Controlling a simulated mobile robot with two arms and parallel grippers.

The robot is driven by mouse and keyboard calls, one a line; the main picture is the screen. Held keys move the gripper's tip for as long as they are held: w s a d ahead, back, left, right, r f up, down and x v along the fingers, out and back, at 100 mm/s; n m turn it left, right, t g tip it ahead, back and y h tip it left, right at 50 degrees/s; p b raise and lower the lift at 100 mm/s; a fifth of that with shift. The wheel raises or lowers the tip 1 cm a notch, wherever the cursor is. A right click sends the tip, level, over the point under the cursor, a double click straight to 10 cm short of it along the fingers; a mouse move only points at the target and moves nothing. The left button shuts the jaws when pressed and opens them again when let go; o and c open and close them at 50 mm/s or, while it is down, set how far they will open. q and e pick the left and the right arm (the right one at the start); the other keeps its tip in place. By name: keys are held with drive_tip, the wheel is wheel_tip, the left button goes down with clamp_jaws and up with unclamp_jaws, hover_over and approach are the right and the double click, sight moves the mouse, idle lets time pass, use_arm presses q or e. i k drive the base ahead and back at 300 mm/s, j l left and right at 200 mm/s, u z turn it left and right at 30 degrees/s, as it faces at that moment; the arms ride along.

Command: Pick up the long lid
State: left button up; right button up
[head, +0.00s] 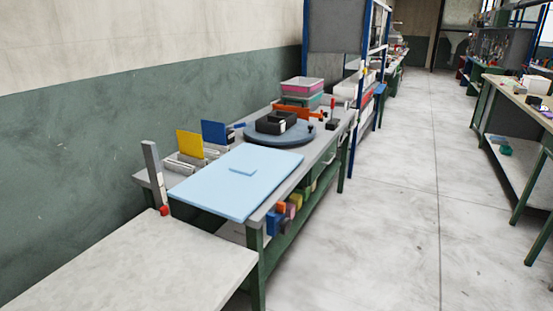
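A large flat light-blue panel (222,187) lies on the near part of the green-legged workbench. A small light-blue raised piece (243,171) sits on its top, and I cannot tell whether it is attached. I cannot tell for sure which thing is the long lid. Neither of my grippers is in view.
The bench (284,197) stands along the left wall. A dark round disc (258,138) with a black tray (277,122) is behind the panel. A yellow plate (189,143) and a blue plate (214,132) stand upright. A pale tabletop (140,265) is in front. Open floor (400,220) lies right.

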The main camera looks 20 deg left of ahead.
sight(234, 185)
drive_tip(key=i+l+u, duration=0.1)
drive_tip(key=i+u, duration=0.35)
drive_tip(key=i+l+u, duration=0.4)
drive_tip(key=i, duration=0.25)
drive_tip(key=i+l+u, duration=0.45)
